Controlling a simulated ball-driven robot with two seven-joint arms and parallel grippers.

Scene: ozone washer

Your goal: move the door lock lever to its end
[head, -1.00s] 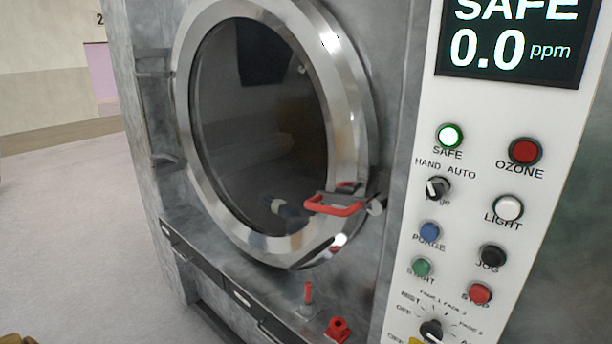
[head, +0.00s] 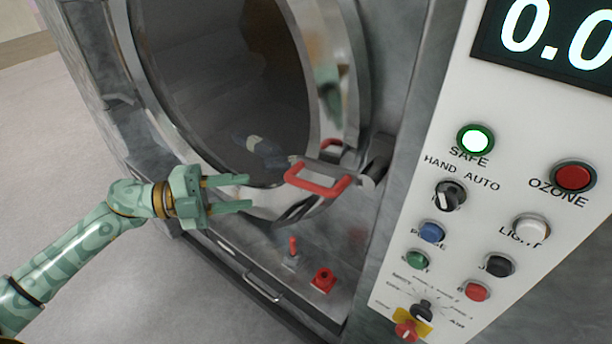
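A small upright red lever (head: 292,246) stands on a metal base on the washer's lower front ledge, below the round door. A red U-shaped handle (head: 318,180) is on the right side of the door's steel ring (head: 345,110). Which of the two is the door lock lever I cannot tell by any label. My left gripper (head: 249,193) is open and empty, its two fingers pointing right. In the picture it is left of the red handle and up and left of the small lever, apart from both. My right gripper is not in view.
A red block-like fitting (head: 323,280) sits right of the small lever. The white control panel (head: 480,235) with buttons and knobs stands at the right. A drawer handle (head: 262,287) sticks out below the ledge. Open floor (head: 50,150) lies to the left.

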